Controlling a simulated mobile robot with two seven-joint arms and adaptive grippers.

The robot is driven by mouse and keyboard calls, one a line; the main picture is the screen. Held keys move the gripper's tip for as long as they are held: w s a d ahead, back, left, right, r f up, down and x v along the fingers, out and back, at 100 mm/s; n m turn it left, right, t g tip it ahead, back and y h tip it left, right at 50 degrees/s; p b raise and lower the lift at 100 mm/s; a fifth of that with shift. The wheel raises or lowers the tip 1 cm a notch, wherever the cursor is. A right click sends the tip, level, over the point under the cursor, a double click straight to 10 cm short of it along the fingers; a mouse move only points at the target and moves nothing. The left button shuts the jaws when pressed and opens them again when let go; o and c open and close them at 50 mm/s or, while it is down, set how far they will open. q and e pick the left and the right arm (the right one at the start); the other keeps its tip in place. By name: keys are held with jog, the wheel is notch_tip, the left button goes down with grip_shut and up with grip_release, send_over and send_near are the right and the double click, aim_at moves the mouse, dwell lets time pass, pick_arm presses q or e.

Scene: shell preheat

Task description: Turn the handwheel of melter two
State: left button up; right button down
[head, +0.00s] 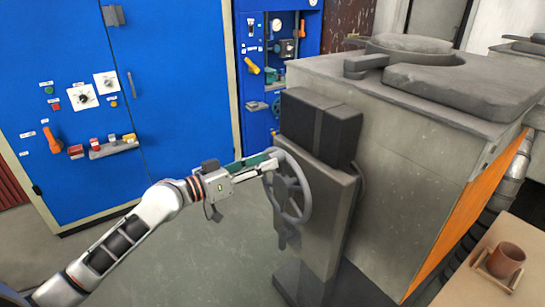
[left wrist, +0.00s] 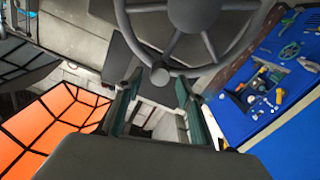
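The grey spoked handwheel (head: 291,188) stands upright on the side of a grey housing at the melter (head: 415,130). No label telling which melter this is can be read. In the left wrist view the handwheel (left wrist: 190,45) fills the top, with its round knob (left wrist: 160,75) on the near rim. My left gripper (head: 266,165) reaches the upper left rim of the wheel. In the left wrist view my left gripper (left wrist: 158,95) is open, its green-grey fingers either side of the knob's line. I cannot tell whether they touch it. My right gripper is out of view.
A blue cabinet (head: 65,60) with switches and an orange handle (head: 52,139) stands at the left. A blue valve panel (head: 265,60) is behind the wheel. A table with a brown cup (head: 505,261) is at the lower right. Grey floor (head: 220,255) is clear below my arm.

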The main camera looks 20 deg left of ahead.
pick_arm(q)
jog(key=shift+x, duration=1.7)
grip_shut()
jog(key=shift+s+d+f, duration=0.1)
jog(key=shift+s+d, duration=0.05)
